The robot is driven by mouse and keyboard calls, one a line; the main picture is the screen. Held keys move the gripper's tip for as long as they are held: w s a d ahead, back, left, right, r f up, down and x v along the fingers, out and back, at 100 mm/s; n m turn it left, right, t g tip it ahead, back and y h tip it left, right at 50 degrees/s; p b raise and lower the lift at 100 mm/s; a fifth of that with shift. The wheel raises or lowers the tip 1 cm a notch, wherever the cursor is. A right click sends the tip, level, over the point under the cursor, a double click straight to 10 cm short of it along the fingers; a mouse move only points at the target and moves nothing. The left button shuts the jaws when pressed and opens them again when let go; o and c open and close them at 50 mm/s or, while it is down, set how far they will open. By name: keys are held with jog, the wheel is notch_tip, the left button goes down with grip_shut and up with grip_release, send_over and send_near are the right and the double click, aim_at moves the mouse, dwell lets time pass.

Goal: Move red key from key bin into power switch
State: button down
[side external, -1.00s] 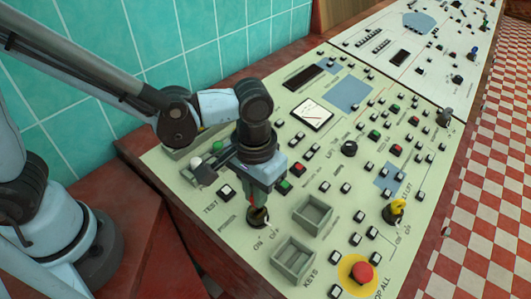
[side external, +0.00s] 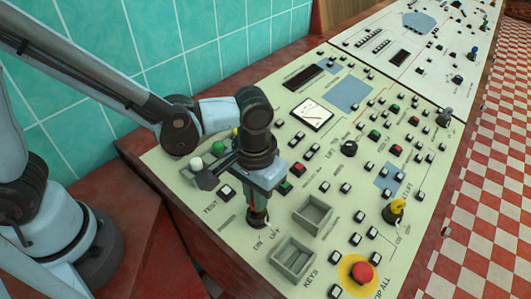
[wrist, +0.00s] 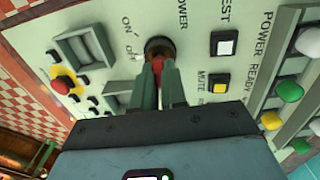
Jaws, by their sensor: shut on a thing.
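My gripper (side external: 259,205) points down over the power switch (side external: 258,220), near the front left of the cream control panel. The wrist view shows my two green fingers (wrist: 158,70) shut on the red key (wrist: 157,63). The key is at the round dark power switch (wrist: 158,45), lined up with its middle. The fingers hide much of the key, and I cannot tell how deep it sits. The key bin (side external: 292,260), beside the KEYS label, looks empty.
A second grey tray (side external: 313,214) lies just right of the switch. A red stop button (side external: 361,272) and a yellow key (side external: 397,206) in another switch stand further right. White, green and yellow knobs (side external: 219,147) lie behind my gripper.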

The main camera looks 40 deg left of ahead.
jog(key=shift+f, duration=0.6)
jog(key=c, duration=1.1)
grip_release()
jog(key=shift+r, duration=0.15)
jog(key=shift+r, duration=3.9)
jog(key=shift+a, duration=0.1)
jog(key=a+r+t, duration=0.2)
jog(key=a+t, duration=0.1)
jog(key=a, duration=0.6)
jog(key=a+r+t, duration=0.2)
jog(key=a+t, duration=0.2)
jog(key=a, duration=0.5)
jog(key=shift+w+a, duration=0.2)
jog(key=shift+w, duration=0.05)
